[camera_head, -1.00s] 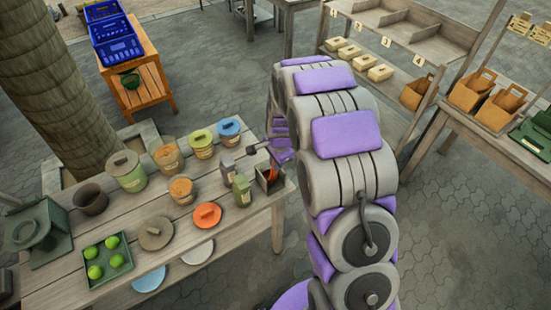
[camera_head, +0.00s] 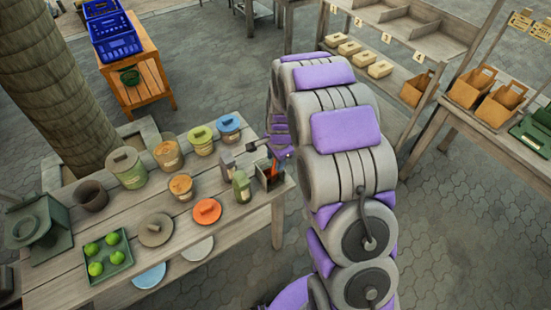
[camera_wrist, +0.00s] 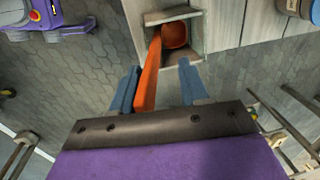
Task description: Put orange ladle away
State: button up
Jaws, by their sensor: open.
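The orange ladle (camera_wrist: 150,68) stands tilted in a small square box (camera_wrist: 207,40) at the table's right end. Its round orange bowl rests inside the box, and its handle sticks up toward me. In the wrist view my gripper (camera_wrist: 159,83) is open, with a blue-grey finger on each side of the handle. The handle is nearer the left finger; whether they touch I cannot tell. In the head view the box (camera_head: 268,183) shows at the table edge, with my gripper (camera_head: 276,150) just above it, partly hidden by my arm.
The wooden table (camera_head: 225,235) also holds several lidded jars, a green jar (camera_head: 242,187) close beside the box, an orange lid (camera_head: 207,211) and a green tray (camera_head: 128,262) of green fruit. A shelf (camera_head: 400,45) stands at the back right. Paved floor lies right of the table.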

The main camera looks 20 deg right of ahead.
notch_tip(320, 180, up, 17)
jog(key=s+p, duration=0.2)
jog(key=p, duration=0.1)
jog(key=s+r+n+g, duration=0.1)
jog(key=s+n, duration=0.3)
jog(key=s, duration=0.8)
jog(key=s+a+r+n+g, duration=0.1)
jog(key=s+r+n, duration=0.2)
jog(key=s, duration=0.9)
jog(key=s+r+n+g, duration=0.1)
jog(key=s+r+n, duration=0.2)
jog(key=s+n, duration=0.4)
jog(key=s, duration=0.5)
jog(key=shift+s+a+h, duration=0.15)
jog(key=shift+s+h, duration=0.05)
jog(key=shift+h, duration=0.1)
jog(key=shift+a+n, duration=0.15)
jog(key=shift+n, duration=0.15)
